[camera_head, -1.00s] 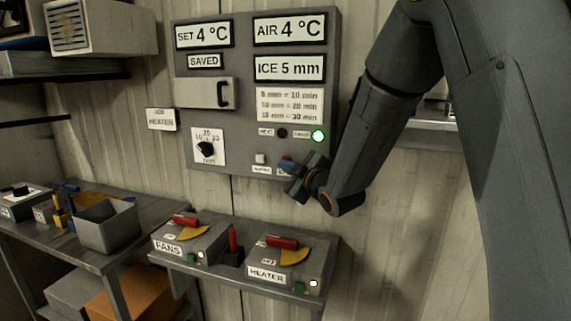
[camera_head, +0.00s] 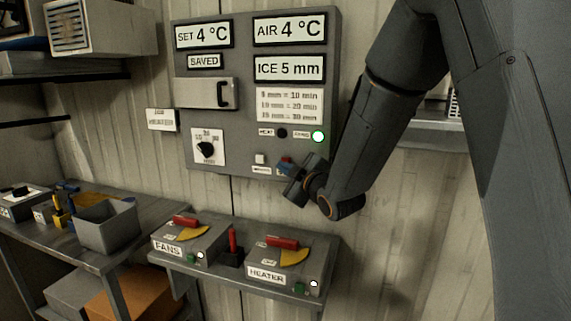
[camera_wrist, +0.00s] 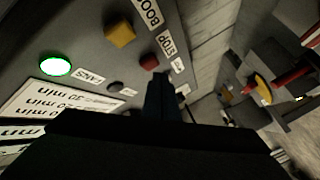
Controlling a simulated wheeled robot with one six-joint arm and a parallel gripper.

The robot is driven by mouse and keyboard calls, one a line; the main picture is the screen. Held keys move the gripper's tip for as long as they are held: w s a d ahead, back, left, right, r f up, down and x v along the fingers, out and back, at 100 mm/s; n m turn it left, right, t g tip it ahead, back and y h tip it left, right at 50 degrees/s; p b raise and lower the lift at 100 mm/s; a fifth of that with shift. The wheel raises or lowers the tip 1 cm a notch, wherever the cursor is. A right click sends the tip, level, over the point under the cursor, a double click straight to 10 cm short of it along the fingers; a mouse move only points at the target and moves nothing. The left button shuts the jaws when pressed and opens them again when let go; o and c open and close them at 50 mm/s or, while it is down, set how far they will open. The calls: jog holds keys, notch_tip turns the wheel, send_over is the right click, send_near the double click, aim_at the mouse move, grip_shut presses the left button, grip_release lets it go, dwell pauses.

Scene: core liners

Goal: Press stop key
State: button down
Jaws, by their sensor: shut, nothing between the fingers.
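The stop key is a red button (camera_wrist: 149,61) on the grey control panel (camera_head: 222,150), next to a STOP label (camera_wrist: 166,46) in the wrist view. My gripper (camera_wrist: 161,78) is shut and empty. Its fingertips are close to the red key, just below it in the wrist view; I cannot tell whether they touch it. In the head view my gripper (camera_head: 284,168) is at the panel's lower right edge, and a small bit of red shows by its tip. My wrist hides most of that corner.
A yellow key (camera_wrist: 119,34) sits beside the stop key. A green-ringed fans lamp (camera_head: 318,136) is lit on the panel. A dial (camera_head: 206,149) and a pale key (camera_head: 260,158) are to the left. Fans (camera_head: 168,248) and heater (camera_head: 266,276) boxes stand below.

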jog(key=shift+s+a, duration=0.1)
jog(key=shift+s+a, duration=0.25)
jog(key=shift+s, duration=0.55)
jog(key=shift+s+a, duration=0.3)
jog(key=shift+s, duration=0.45)
jog(key=shift+s+a, duration=0.25)
jog(key=shift+s, duration=0.55)
jog(key=s+d+f+m+g+h, duration=0.6)
jog(key=s+d+f+m, duration=0.25)
jog(key=d+f, duration=0.4)
jog(key=s+d+f+m+g, duration=0.2)
jog(key=s+g, duration=0.1)
jog(key=s, duration=0.4)
jog(key=s+d+f+m+g+h, duration=0.1)
jog(key=s+d+f+m+g, duration=0.1)
jog(key=s, duration=0.5)
jog(key=s+d+f+m+g, duration=0.1)
jog(key=s+d+m+g, duration=0.1)
jog(key=s, duration=0.6)
jog(key=shift+d+f+g+h, duration=0.35)
jog(key=shift+d+g, duration=0.2)
jog(key=shift+g, duration=0.35)
jog(key=shift+m, duration=0.25)
